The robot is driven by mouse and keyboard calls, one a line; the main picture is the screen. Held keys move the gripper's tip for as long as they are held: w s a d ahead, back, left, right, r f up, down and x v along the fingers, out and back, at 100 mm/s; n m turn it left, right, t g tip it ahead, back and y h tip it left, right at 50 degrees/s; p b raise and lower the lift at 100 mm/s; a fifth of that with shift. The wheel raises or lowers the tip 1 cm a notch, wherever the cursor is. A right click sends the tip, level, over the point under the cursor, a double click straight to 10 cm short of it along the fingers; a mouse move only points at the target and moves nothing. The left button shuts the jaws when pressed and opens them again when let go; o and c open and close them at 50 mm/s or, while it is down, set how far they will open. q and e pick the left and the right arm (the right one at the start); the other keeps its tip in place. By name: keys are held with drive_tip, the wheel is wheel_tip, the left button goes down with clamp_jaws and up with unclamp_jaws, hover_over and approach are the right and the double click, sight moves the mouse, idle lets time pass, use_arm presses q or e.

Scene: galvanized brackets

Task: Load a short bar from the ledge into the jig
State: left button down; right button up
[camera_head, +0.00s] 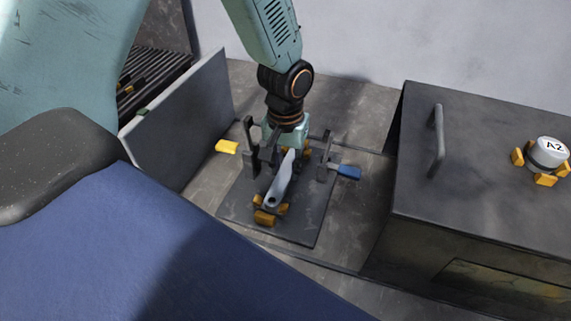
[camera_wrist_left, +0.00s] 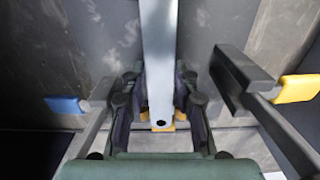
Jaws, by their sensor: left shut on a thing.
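A light grey short bar (camera_head: 279,187) with a hole near its end lies lengthwise over the jig, whose dark base plate (camera_head: 300,231) sits on the work surface. Its near end is at the orange-yellow blocks (camera_head: 265,217) of the jig. I cannot tell whether it rests on the plate. My left gripper (camera_head: 275,158) comes down from above and is shut on the bar. The wrist view shows the bar (camera_wrist_left: 159,50) between the two dark fingers (camera_wrist_left: 160,95). Dark clamps with a yellow handle (camera_head: 227,147) and a blue handle (camera_head: 349,172) flank it. My right gripper is out of view.
A dark box (camera_head: 480,150) with a bar handle stands at the right, with a knob marked A2 (camera_head: 548,151) on top. An upright grey panel (camera_head: 185,115) stands at the left, and a dark slatted rack (camera_head: 155,75) lies behind it.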

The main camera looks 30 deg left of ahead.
use_arm(q)
drive_tip(key=shift+f, duration=0.15)
drive_tip(key=shift+s+a+f, duration=0.1)
drive_tip(key=shift+a+f, duration=0.1)
drive_tip(key=shift+f, duration=0.05)
drive_tip(key=c, duration=1.3)
unclamp_jaws()
drive_tip(key=shift+a, duration=0.1)
drive_tip(key=shift+o, duration=1.4)
drive_tip(key=shift+d, duration=0.3)
drive_tip(key=shift+a, duration=0.15)
drive_tip(key=shift+a+r, duration=0.1)
drive_tip(key=shift+r, duration=0.1)
wheel_tip(320, 180, up, 13)
drive_tip(key=p, duration=0.1)
drive_tip(key=shift+f+p, duration=0.2)
drive_tip(key=shift+p, duration=0.1)
